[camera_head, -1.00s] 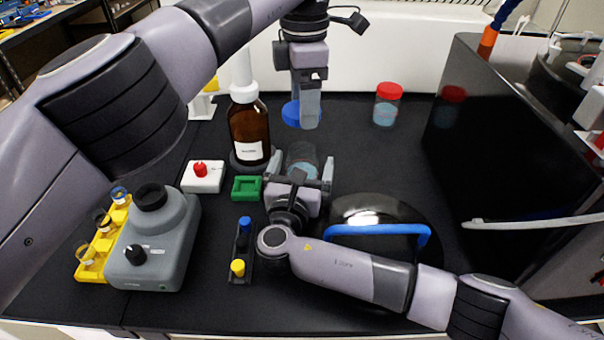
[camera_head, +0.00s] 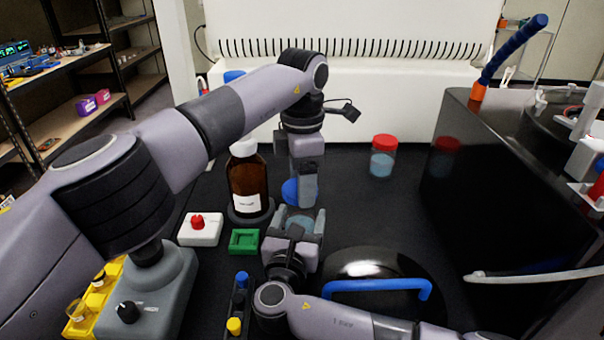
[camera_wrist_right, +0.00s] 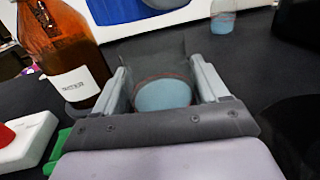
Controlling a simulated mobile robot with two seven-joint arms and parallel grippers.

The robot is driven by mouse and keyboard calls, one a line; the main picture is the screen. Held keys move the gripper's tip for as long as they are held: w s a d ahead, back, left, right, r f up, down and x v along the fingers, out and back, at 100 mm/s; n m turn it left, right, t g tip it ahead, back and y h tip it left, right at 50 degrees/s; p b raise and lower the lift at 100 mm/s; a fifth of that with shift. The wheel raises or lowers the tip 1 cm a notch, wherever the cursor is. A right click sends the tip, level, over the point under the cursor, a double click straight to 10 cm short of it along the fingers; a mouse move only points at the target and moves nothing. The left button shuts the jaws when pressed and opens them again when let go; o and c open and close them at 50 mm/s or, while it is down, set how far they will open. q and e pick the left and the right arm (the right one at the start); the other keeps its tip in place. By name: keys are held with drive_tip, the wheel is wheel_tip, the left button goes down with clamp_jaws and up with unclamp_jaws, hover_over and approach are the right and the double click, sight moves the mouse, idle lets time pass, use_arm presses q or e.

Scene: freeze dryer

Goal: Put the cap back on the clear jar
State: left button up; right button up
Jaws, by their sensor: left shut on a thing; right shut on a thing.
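The clear jar (camera_head: 304,213), with pale blue contents, stands upright between the fingers of my right gripper (camera_head: 299,228). In the right wrist view the jar (camera_wrist_right: 163,95) sits between both fingers, its see-through upper wall rising above the blue contents. My left gripper (camera_head: 306,196) points down just behind the jar in the head view and is shut on the blue cap (camera_head: 290,190). The cap is partly hidden by the fingers. The blue cap (camera_wrist_right: 165,4) also shows at the top edge of the right wrist view, apart from the jar.
A brown bottle (camera_head: 249,182) stands left of the jar. A red-lidded jar (camera_head: 383,158) stands behind right. A green block (camera_head: 244,240), a white box with a red knob (camera_head: 200,230) and a black dome with a blue handle (camera_head: 375,286) are near my arms.

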use_arm(q)
drive_tip(key=shift+f, duration=0.1)
idle(0.3)
drive_tip(key=shift+f, duration=0.8)
drive_tip(key=shift+f, duration=0.6)
use_arm(e)
clamp_jaws()
use_arm(q)
drive_tip(key=m, duration=0.6)
drive_tip(key=shift+s, duration=0.1)
drive_tip(key=m, duration=0.6)
drive_tip(key=shift+s+a, duration=0.1)
drive_tip(key=m, duration=0.6)
drive_tip(key=shift+a+m, duration=0.1)
drive_tip(key=shift+m, duration=0.3)
drive_tip(key=m, duration=0.4)
drive_tip(key=shift+m, duration=0.3)
drive_tip(key=m, duration=0.3)
drive_tip(key=shift+a, duration=0.1)
